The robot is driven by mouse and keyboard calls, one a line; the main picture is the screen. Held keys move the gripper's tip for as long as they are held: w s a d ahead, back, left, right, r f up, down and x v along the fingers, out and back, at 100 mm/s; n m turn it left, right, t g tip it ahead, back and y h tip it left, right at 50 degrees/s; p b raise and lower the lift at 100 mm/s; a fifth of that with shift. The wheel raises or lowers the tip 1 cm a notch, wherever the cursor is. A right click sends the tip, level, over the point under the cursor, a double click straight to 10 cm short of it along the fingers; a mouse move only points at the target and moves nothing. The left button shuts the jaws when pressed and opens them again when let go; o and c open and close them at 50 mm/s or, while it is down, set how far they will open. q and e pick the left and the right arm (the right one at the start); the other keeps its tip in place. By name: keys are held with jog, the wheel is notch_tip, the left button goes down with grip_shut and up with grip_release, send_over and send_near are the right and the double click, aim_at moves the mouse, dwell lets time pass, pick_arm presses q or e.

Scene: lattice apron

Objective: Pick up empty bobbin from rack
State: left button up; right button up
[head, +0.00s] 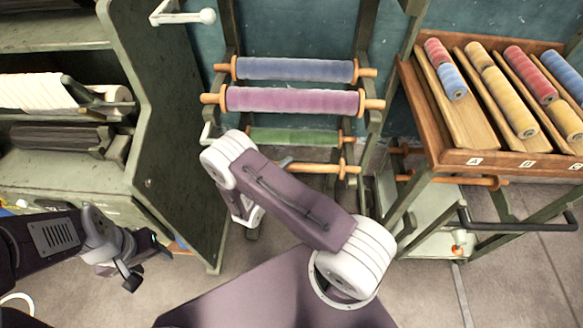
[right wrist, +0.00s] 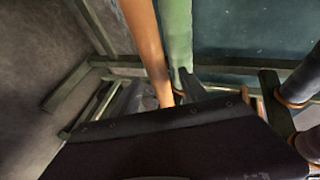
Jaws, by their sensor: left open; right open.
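The empty bobbin (head: 315,168), a bare wooden rod, lies across the lowest visible place of the rack (head: 364,60). My right arm covers its left part. In the right wrist view a bare wooden rod (right wrist: 147,45) runs down behind a dark body edge of mine, close to the camera. My right gripper's fingers are hidden behind my arm in the head view, and I cannot see whether they touch the rod. My left gripper (head: 146,262) is open and empty at the lower left, away from the rack.
Blue (head: 295,69), pink (head: 291,99) and green (head: 295,136) bobbins lie above the empty one. A green cabinet (head: 170,130) stands left. A cart with a wooden tray (head: 520,160) of thread spools stands right. Open floor (head: 510,285) shows at lower right.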

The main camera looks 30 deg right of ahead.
aim_at(288, 169)
jog(key=x, duration=0.3)
jog(key=shift+f, duration=0.1)
jog(key=shift+c, duration=0.3)
grip_shut()
notch_tip(288, 169, up, 5)
jog(key=shift+p, duration=0.75)
jog(key=s+d+r+p, duration=0.2)
jog(key=s+r, duration=0.4)
jog(key=s, duration=0.5)
jog(key=shift+s, duration=0.3)
jog(key=shift+d+r, duration=0.1)
